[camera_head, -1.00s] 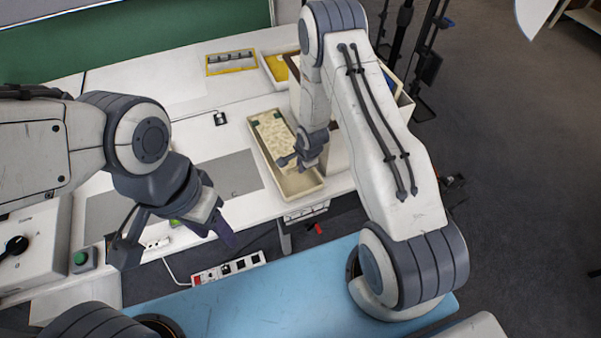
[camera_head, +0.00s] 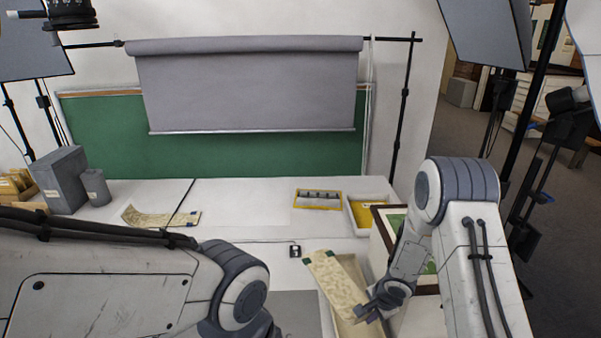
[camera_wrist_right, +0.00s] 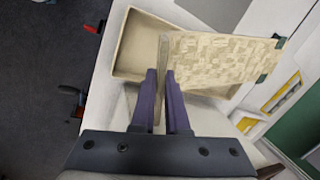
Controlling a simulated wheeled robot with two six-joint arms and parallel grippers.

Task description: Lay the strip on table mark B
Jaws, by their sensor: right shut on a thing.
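A cream patterned strip (camera_head: 337,286) with dark green corner tabs is held at its near end by my right gripper (camera_head: 373,308). The strip is tilted and raised over the cream tray (camera_head: 325,312). In the right wrist view, both purple fingers of the gripper (camera_wrist_right: 160,88) close on the end of the strip (camera_wrist_right: 220,60), and the tray (camera_wrist_right: 126,48) lies below. My left arm crosses the lower left of the head view, but its gripper is out of frame. No letter B can be read on the table; part of a grey patch (camera_head: 295,308) shows.
Another patterned strip (camera_head: 160,217) lies at the back left of the white table (camera_head: 240,205), near a grey box (camera_head: 62,180) and a grey cylinder (camera_head: 96,187). A yellow-framed holder (camera_head: 318,199) and a yellow-lined tray (camera_head: 362,215) stand behind. The table's middle is largely clear.

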